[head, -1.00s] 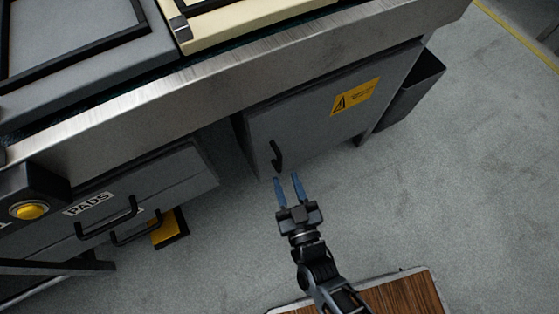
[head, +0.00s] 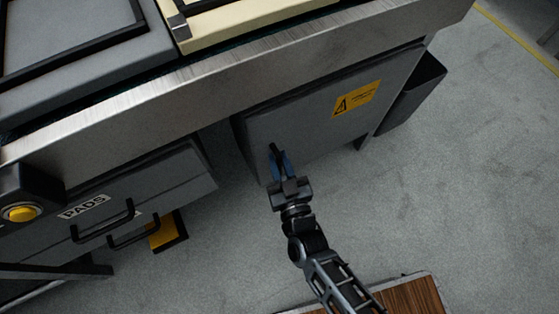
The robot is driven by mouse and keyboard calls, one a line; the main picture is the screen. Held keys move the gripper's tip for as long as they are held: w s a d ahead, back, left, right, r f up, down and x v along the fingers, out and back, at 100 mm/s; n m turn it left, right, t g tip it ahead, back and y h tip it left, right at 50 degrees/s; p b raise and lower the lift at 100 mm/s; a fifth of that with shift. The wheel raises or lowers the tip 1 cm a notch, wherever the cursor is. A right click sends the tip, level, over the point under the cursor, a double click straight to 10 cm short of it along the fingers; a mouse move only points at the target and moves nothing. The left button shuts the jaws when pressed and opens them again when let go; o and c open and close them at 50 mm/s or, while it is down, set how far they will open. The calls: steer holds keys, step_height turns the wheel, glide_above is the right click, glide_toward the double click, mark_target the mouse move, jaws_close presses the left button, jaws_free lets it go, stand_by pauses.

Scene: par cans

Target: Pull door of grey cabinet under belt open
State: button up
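The grey cabinet door (head: 318,122) is under the belt's metal side rail and looks closed. It carries a yellow warning label (head: 356,99) at its upper right. Its dark handle (head: 274,151) is near the left edge of the door. My gripper (head: 280,164) is at the handle, with its blue fingers on either side of the handle's lower part. The fingers look close together, but the handle and gripper body partly hide them, so I cannot tell whether they grip it.
To the left is a grey drawer unit labelled PADS (head: 84,207) with black handles, and a yellow button (head: 22,214). A yellow and black object (head: 167,232) is on the floor below. A dark bin (head: 415,92) hangs right of the cabinet. The floor (head: 455,190) at right is clear.

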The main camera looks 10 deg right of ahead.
jaws_close()
steer(key=shift+s, duration=0.1)
